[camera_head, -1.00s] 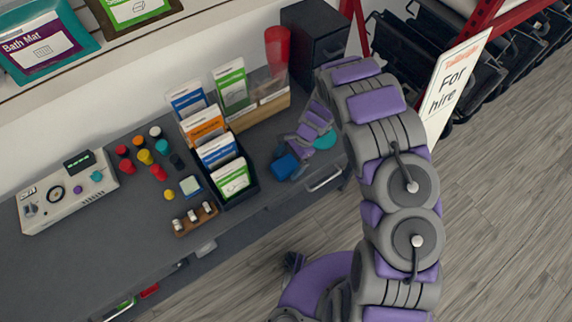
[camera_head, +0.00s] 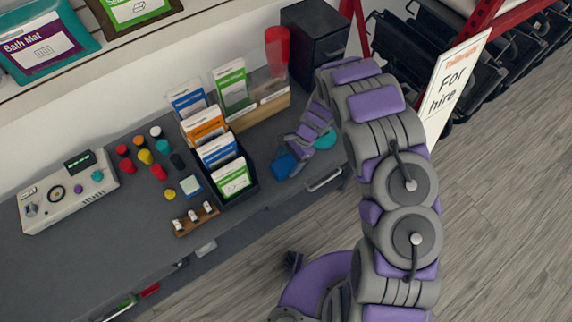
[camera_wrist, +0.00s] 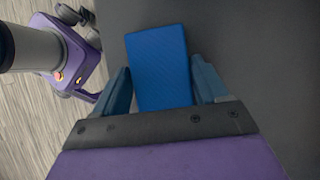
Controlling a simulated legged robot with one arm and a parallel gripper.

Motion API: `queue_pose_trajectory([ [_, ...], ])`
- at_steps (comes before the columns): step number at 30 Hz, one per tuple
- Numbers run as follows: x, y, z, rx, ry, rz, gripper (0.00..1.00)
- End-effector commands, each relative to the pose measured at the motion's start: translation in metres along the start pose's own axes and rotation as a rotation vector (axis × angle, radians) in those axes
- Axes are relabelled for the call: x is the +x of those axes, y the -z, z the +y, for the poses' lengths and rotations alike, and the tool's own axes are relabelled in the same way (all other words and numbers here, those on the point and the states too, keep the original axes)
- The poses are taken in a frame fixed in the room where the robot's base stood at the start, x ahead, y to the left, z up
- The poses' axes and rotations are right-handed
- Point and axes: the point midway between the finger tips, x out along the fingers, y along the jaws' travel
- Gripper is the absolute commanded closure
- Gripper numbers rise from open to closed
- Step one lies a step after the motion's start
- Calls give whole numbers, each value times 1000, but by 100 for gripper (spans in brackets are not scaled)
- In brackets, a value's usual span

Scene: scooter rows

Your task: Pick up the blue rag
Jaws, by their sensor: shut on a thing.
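The blue rag (camera_wrist: 158,65) lies between the two fingers of my gripper (camera_wrist: 163,85) in the wrist view, flat-looking and roughly rectangular. My gripper is shut on it, with a finger along each side. In the head view the rag (camera_head: 284,165) is a small blue patch at the right end of the dark counter. My gripper (camera_head: 292,160) is over it there, and my arm comes down from the right. I cannot tell whether the rag is clear of the counter.
A teal round thing (camera_head: 325,140) is close to the right of my gripper. A dark card rack (camera_head: 240,195) stands to the left, and a wooden-edged box (camera_head: 262,112) behind. A black cabinet (camera_head: 315,45) stands at the back. The counter's front edge is close.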

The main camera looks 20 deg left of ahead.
Motion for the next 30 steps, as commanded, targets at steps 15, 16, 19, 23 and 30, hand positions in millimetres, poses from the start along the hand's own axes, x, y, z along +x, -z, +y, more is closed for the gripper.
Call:
queue_pose_trajectory([
  [15, -2, -1, 0, 0, 0, 1, 57],
  [16, -3, -1, 0, 0, 1, 1, 57],
  [19, -17, -10, -1, -2, 1, 1, 57],
  [23, -41, -23, -1, -3, 4, 1, 57],
  [30, -42, -22, 49, 6, -1, -5, 57],
])
